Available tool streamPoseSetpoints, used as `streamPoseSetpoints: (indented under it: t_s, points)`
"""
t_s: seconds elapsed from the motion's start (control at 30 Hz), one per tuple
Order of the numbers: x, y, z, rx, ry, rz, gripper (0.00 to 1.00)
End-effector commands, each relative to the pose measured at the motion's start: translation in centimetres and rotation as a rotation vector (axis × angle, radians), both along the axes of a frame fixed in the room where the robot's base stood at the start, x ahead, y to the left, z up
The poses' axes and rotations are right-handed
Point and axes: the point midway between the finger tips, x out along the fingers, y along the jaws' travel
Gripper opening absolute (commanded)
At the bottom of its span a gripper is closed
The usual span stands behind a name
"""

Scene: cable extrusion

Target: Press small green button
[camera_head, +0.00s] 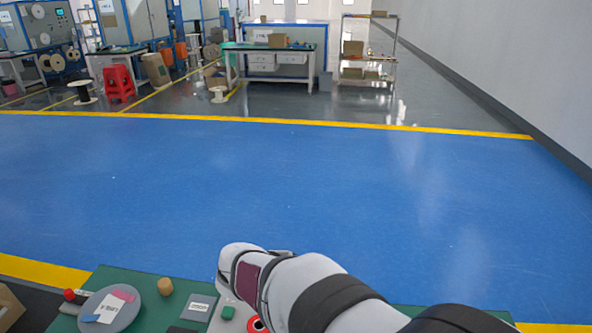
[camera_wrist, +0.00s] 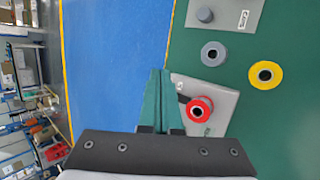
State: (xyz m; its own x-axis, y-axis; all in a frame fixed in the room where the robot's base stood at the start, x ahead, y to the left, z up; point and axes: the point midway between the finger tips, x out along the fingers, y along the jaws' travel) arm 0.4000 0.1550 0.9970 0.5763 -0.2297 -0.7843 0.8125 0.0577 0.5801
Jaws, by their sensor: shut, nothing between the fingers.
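In the head view my arm covers the panel's right side, and my fingertips are hidden.
A grey plate with a label (camera_wrist: 228,14), a grey ring (camera_wrist: 213,54) and a yellow ring (camera_wrist: 265,74) lie near the panel. A round grey tray (camera_head: 118,322) and a wooden cylinder (camera_head: 165,286) are on the table's left. Blue floor (camera_head: 300,180) lies beyond.

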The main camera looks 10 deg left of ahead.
Motion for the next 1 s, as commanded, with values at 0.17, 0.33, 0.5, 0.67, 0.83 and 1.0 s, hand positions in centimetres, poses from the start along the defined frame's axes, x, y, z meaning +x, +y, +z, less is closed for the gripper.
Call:
streamPoseSetpoints:
  t_s: [0.17,0.33,0.5,0.67,0.83,1.0]
  points:
    - [1.8,8.4,-2.0,-0.149,-0.039,0.387,0.0]
    - [1.7,14.5,-3.8,-0.254,-0.07,0.656,0.0]
    - [1.2,17.2,-4.7,-0.301,-0.088,0.779,0.0]
    - [1.2,17.6,-4.8,-0.309,-0.091,0.795,0.0]
    - [1.2,17.5,-4.8,-0.307,-0.09,0.792,0.0]
    - [1.2,17.5,-5.7,-0.308,-0.089,0.79,0.0]
